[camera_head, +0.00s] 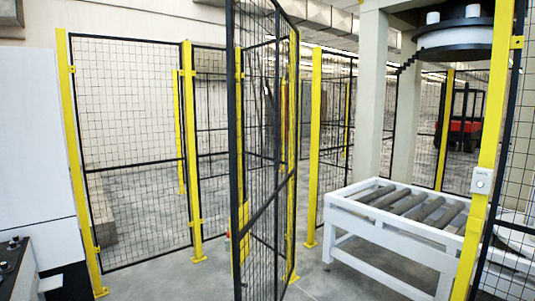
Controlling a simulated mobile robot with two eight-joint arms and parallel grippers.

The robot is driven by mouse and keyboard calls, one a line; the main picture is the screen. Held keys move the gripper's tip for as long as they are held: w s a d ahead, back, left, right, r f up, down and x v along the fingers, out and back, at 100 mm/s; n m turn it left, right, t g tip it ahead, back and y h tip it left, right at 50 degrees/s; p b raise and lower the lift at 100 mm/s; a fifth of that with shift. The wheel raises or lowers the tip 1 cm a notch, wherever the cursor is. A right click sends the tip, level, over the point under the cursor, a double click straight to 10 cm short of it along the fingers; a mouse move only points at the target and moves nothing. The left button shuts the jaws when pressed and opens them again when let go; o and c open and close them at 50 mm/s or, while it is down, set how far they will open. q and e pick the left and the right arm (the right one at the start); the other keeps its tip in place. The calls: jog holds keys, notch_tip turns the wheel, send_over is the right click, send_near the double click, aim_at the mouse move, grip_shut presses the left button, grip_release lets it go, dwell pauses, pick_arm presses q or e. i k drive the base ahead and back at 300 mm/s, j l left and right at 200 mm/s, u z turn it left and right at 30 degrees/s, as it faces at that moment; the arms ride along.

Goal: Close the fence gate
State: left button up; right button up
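The fence gate (236,160) is a tall black-framed mesh panel in the middle of the head view. It stands open, swung at an angle, with its near upright edge towards me. Its far edge is by a yellow post (293,150). A wide opening lies between the gate and a yellow post (485,160) at the right. That post carries a small white box (482,180) on its side. The gate's top and bottom near corner run out of the frame. Neither of my grippers is in view, and nothing is seen touching the gate.
A white roller conveyor (345,205) stands behind the opening, under a round black machine head (455,40). Fixed mesh fence panels (130,150) stand at the left. A white cabinet (35,150) and a control panel with knobs (15,262) are at far left. Grey floor in front is clear.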

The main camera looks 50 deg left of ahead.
aim_at(239, 244)
jog(key=j+u, duration=0.1)
jog(key=j, duration=0.8)
jog(key=j+u, duration=0.1)
jog(key=j, duration=0.75)
jog(key=j+u, duration=0.1)
jog(key=j, duration=0.8)
jog(key=i+j+u, duration=0.1)
jog(key=j, duration=0.8)
jog(key=i+j, duration=0.1)
jog(key=j, duration=0.75)
jog(key=u, duration=0.05)
